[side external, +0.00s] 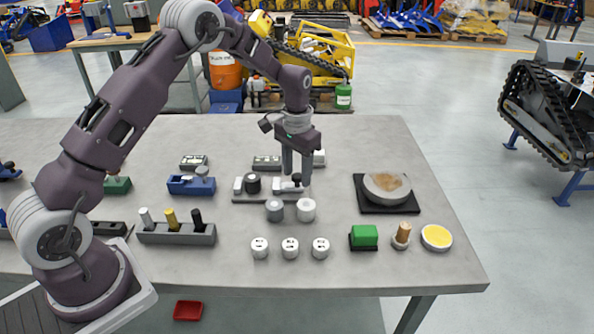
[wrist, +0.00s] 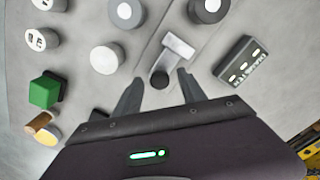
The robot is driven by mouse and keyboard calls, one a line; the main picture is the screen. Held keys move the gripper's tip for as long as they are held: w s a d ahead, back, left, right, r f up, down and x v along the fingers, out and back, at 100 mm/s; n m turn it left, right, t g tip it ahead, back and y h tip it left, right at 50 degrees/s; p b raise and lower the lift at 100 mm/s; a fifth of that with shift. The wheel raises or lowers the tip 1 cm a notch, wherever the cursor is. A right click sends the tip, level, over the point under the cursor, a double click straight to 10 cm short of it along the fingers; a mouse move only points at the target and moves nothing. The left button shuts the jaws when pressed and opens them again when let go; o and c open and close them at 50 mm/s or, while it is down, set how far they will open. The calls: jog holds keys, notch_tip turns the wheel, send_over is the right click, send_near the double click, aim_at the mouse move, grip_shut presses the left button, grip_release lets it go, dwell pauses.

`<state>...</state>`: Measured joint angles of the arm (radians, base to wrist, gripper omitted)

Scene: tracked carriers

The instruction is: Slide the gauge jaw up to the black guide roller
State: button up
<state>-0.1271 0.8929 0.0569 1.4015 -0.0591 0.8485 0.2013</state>
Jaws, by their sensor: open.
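The gauge jaw is a pale T-shaped slide (side external: 284,186) on a grey base plate (side external: 262,198). It also shows in the wrist view (wrist: 178,47), with a dark round knob (wrist: 160,77) at its near end. The black guide roller (side external: 252,184) stands upright on the same plate, left of the jaw, and in the wrist view (wrist: 208,9) it is at the top edge. A gap shows between jaw and roller. My gripper (side external: 297,182) is down at the jaw's right end. In the wrist view its fingers (wrist: 157,88) are apart, with the knob near and between their tips; contact cannot be told.
A grey roller (side external: 274,210) and a white roller (side external: 306,210) stand in front of the plate. A dark counter box (wrist: 241,63) lies behind it. Several white cylinders (side external: 290,248) stand nearer the front. A black pad (side external: 388,206) with a round dish is to the right.

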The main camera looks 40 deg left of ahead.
grip_shut()
